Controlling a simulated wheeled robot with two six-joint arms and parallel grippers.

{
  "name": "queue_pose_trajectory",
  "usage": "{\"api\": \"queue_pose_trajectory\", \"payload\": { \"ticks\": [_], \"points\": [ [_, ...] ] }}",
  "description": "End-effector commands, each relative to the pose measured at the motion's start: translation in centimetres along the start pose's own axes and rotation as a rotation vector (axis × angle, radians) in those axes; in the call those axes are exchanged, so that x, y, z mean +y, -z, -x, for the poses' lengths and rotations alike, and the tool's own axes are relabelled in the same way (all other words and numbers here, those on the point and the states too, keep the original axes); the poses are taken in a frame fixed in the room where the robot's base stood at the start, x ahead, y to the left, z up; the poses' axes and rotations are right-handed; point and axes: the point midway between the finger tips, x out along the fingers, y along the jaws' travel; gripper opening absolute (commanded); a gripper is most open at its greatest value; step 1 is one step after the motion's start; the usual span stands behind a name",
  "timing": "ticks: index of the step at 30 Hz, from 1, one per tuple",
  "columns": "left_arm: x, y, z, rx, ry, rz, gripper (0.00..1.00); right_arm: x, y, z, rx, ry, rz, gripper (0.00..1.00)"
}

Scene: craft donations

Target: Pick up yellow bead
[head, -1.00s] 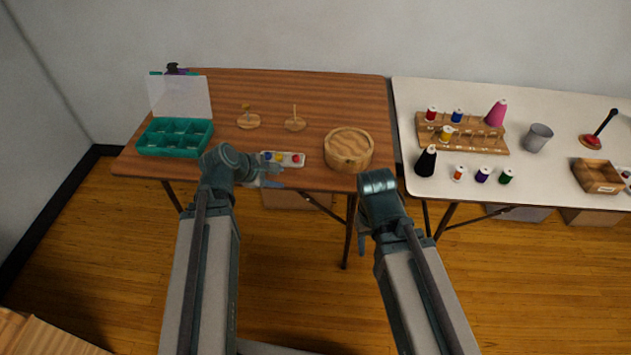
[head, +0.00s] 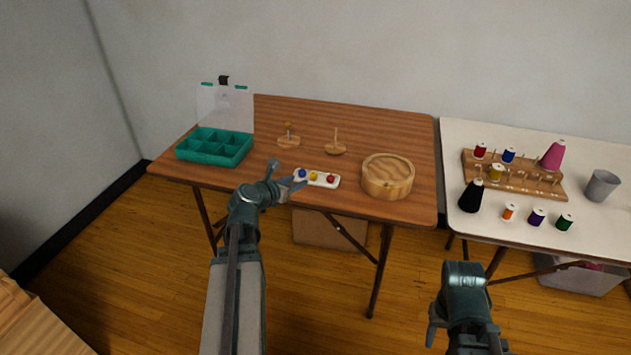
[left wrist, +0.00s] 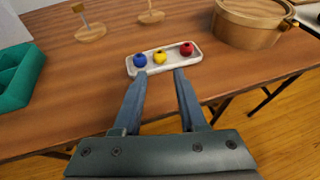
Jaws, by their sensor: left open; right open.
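The yellow bead (head: 314,175) sits in a small white tray (head: 323,184) between a blue bead (head: 302,173) and a red bead (head: 331,178). In the left wrist view the yellow bead (left wrist: 160,57) lies just beyond the fingertips and between their lines. My left gripper (head: 300,184) is open and empty, at the tray's near left side. Its two fingers (left wrist: 160,73) reach the tray's near edge in the left wrist view. My right gripper (head: 440,335) hangs low in front of the tables, away from the tray, its fingers partly hidden.
A round wooden box (head: 388,177) stands right of the tray. A teal compartment box (head: 214,147) with a raised clear lid is at the left. Two wooden peg stands (head: 289,142) (head: 335,148) are behind the tray. A white table (head: 590,220) with spools is at the right.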

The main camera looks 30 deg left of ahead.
Motion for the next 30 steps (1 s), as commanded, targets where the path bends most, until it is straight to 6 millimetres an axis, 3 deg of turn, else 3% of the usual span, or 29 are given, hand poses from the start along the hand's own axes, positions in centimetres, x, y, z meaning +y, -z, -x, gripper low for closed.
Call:
{"api": "queue_pose_trajectory", "payload": {
  "ticks": [1,6,19,30],
  "points": [
    [0.2,0.3,-1.6,0.0,0.002,0.0,0.41,-0.1,0.1,-0.8,0.0,0.0,0.0,0.5],
    [0.1,0.2,-4.0,0.0,0.001,-0.002,0.41,-0.2,0.1,-1.7,0.0,0.0,0.0,0.5],
    [0.0,0.2,-5.4,0.001,0.001,-0.001,0.41,-0.2,0.1,-2.2,0.0,0.0,0.0,0.5],
    [0.1,0.5,-10.1,0.001,0.002,-0.002,0.41,-0.4,0.2,-4.3,0.0,0.0,0.0,0.5]
  ]
}}
